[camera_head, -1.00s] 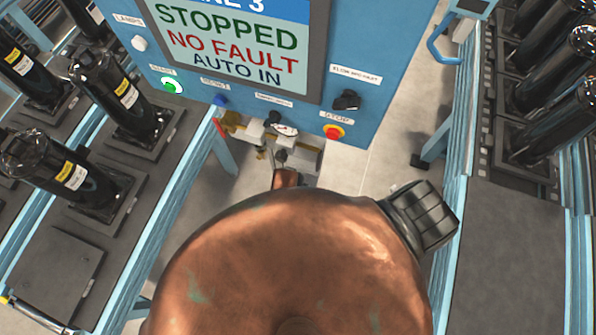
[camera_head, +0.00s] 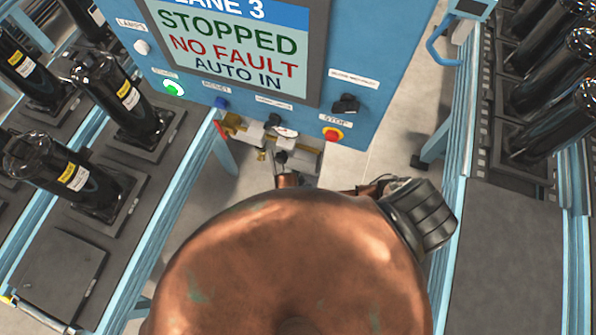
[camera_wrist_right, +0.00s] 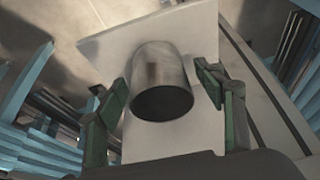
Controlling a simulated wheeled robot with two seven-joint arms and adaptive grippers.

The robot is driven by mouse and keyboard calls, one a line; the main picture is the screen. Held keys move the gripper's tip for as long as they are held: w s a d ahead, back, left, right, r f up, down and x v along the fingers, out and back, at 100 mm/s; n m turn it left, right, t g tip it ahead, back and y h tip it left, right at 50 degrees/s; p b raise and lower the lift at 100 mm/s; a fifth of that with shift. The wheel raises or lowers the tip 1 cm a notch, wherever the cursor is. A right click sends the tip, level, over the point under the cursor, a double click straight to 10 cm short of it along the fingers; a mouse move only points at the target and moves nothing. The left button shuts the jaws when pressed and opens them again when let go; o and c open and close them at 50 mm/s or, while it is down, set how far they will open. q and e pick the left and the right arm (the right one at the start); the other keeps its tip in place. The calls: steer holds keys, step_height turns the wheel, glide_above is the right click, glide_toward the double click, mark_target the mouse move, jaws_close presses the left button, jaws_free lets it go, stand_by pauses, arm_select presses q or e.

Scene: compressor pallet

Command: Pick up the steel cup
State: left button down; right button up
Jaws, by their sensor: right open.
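The steel cup (camera_wrist_right: 158,65) shows in the right wrist view as a grey metal cylinder. Its dark round end faces my camera. It stands out against a pale flat surface (camera_wrist_right: 195,22). My right gripper (camera_wrist_right: 164,82) is open, with one green-padded finger on each side of the cup. A gap shows between the cup and each finger, and I cannot judge the depth between them. I cannot make out the cup or either gripper in the head view. My left gripper is not in view.
A blue control panel (camera_head: 385,45) stands ahead, with brass and grey fittings (camera_head: 270,140) below it. Conveyors carry black cylinders (camera_head: 115,95) at left and more cylinders (camera_head: 555,120) at right. A grey plate (camera_head: 510,240) at right is bare. Pale floor shows between.

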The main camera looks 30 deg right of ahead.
steer(key=c, duration=1.3)
